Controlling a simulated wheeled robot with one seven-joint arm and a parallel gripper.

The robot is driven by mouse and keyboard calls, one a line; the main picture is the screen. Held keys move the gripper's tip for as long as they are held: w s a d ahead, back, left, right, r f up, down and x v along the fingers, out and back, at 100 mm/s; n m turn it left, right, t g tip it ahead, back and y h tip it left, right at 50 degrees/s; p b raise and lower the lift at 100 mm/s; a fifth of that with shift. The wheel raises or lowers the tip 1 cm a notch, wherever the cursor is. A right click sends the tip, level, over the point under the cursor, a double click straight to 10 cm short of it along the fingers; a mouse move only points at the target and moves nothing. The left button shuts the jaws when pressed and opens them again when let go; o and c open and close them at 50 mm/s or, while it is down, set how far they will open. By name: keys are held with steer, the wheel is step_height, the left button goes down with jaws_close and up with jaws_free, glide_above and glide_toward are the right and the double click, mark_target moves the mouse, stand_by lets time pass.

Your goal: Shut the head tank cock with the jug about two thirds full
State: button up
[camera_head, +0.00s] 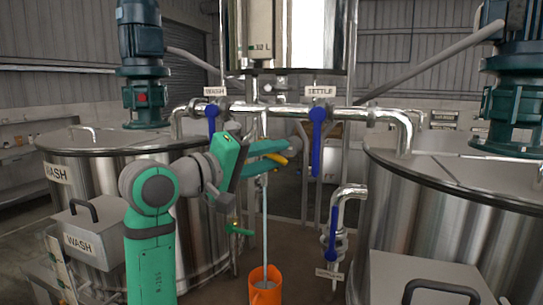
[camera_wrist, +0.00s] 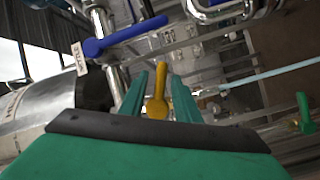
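The head tank (camera_head: 307,40) stands high at the back. A yellow cock lever (camera_head: 279,158) is below its pipework, and in the wrist view (camera_wrist: 157,108) it sits between my gripper's two fingers. My gripper (camera_head: 270,156) has its teal fingers apart around the lever; firm contact is not clear. It also shows in the wrist view (camera_wrist: 160,92). A thin pale stream of liquid (camera_head: 265,225) runs straight down into the orange jug (camera_head: 265,296). A greyish surface shows inside the jug, but its level is hard to judge.
Blue levers hang from the pipe at the WASH (camera_head: 212,118) and SETTLE (camera_head: 317,140) labels. Another blue lever (camera_head: 332,235) is on the lower right pipe. A green lever (camera_head: 240,230) is below my gripper. Steel tanks stand left (camera_head: 105,178) and right (camera_head: 440,205).

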jaws_close()
steer(key=n, duration=0.1)
steer(key=r+n+t, duration=0.1)
steer(key=n, duration=0.1)
steer(key=shift+d+h, duration=0.2)
steer(key=shift+h, duration=0.1)
steer(key=shift+a+r+n+t, duration=0.1)
steer(key=shift+r+n+t, duration=0.15)
steer(key=shift+n+t, duration=0.6)
steer(key=shift+n+g, duration=0.25)
steer(key=shift+o, duration=0.9)
jaws_free()
steer(key=shift+w, duration=0.1)
steer(key=shift+f, duration=0.1)
steer(key=v, duration=1.1)
steer(key=shift+w, duration=0.15)
